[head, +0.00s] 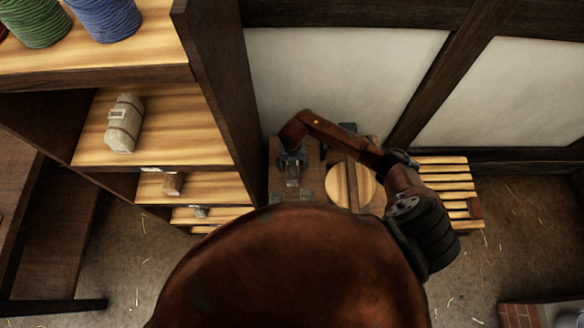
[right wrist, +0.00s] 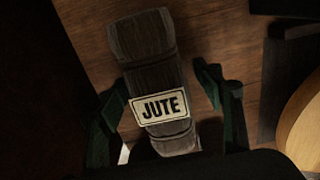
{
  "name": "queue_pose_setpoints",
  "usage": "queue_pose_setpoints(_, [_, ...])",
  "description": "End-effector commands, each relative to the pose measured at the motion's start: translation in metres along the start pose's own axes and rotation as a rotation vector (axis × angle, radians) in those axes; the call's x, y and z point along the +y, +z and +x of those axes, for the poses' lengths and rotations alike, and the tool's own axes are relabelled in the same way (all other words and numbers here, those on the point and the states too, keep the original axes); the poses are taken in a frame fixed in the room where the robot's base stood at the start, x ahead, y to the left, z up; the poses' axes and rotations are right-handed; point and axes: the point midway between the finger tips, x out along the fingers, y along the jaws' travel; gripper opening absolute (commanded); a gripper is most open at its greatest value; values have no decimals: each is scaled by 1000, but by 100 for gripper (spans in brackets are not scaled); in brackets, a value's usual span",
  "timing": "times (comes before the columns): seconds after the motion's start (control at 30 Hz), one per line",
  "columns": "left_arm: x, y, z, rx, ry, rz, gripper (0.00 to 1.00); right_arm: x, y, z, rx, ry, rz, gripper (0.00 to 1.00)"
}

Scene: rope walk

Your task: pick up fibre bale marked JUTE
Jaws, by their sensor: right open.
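The fibre bale marked JUTE (right wrist: 146,62) is a grey-brown bound block with a pale label, seen clearly in the right wrist view. It lies on a brown wooden surface (right wrist: 215,40). My right gripper (right wrist: 160,101) is open, with one green finger on each side of the bale's labelled part. I cannot tell whether either finger touches it. In the head view my right gripper (head: 291,158) is over the wooden bench top (head: 312,178), and the bale is mostly hidden there. My left gripper is not in view.
A shelf unit (head: 212,80) stands on the left, holding a pale bale (head: 123,126), a green spool (head: 35,20) and a blue spool (head: 105,15). A round wooden disc (head: 341,185) is right of the gripper. A slatted wooden rack (head: 443,178) is farther right. A wall is behind.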

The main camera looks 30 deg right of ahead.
Motion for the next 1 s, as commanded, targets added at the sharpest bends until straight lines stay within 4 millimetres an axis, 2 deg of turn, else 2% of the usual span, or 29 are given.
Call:
queue_pose_setpoints(0.1, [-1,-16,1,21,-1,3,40,0,0,7,0,0,0,61])
queue_pose_setpoints(0.27, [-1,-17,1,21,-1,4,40,0,0,6,-1,0,0,61])
queue_pose_setpoints(0.6, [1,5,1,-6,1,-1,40,0,0,6,0,0,0,37])
queue_pose_setpoints(1.0, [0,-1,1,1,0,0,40,0,0,6,-1,1,0,12])
